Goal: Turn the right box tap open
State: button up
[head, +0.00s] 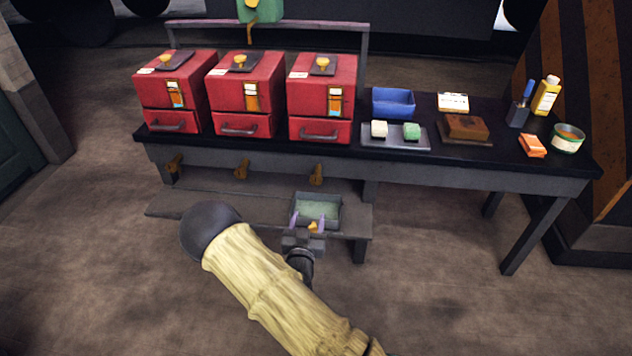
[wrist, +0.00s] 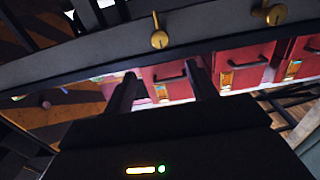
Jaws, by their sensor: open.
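The right box tap (head: 316,174) is a small brass tap on the front of the bench below the right red box (head: 322,95). It also shows near the top of the wrist view (wrist: 159,40), which looks upside down, with a thin lever. My gripper (head: 308,222) is open, in front of and below this tap in the head view, apart from it. Its fingers (wrist: 160,88) stand spread in the wrist view with the red boxes beyond. A small orange piece shows between the fingertips in the head view; I cannot tell what it is.
The middle tap (head: 241,170) and left tap (head: 175,163) sit along the same bench front. A grey tray (head: 332,205) stands on the low shelf (head: 230,212) under the right tap. A blue bin (head: 393,102) and small goods stand on the bench top to the right.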

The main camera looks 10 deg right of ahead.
aim_at(316, 181)
jog(key=b+x, duration=0.4)
jog(key=x, duration=1.3)
jog(key=shift+w, duration=0.1)
jog(key=c, duration=0.9)
